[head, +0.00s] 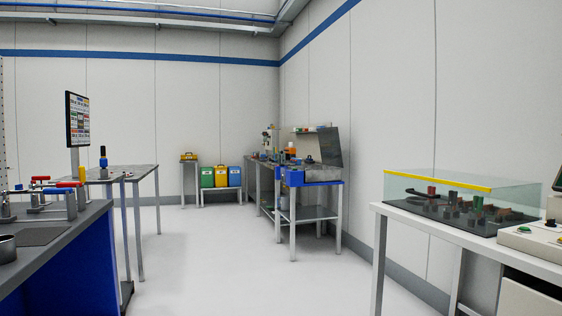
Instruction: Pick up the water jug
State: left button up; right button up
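I cannot make out a water jug in the head view. Small items stand on the far bench (265,163) along the right wall, but they are too small to tell apart. Neither of my grippers is in view.
A blue-sided bench (75,265) with red-handled clamps (68,185) and a metal cup (7,249) is at left. A white table (440,232) with a glass-covered case (460,203) is at right. A blue workstation (312,185) and coloured bins (221,177) stand farther back. The middle floor is clear.

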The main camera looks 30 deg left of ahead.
aim_at(279, 158)
jog(key=u, duration=1)
jog(key=i+u, duration=0.35)
jog(key=i, duration=2.35)
jog(key=i+j+z, duration=0.1)
jog(key=i, duration=1.15)
jog(key=i+z, duration=0.2)
jog(key=i, duration=0.25)
jog(key=i+j+z, duration=0.25)
jog(key=i, duration=0.15)
jog(key=i+j+z, duration=0.2)
jog(key=i, duration=0.2)
jog(key=z, duration=0.45)
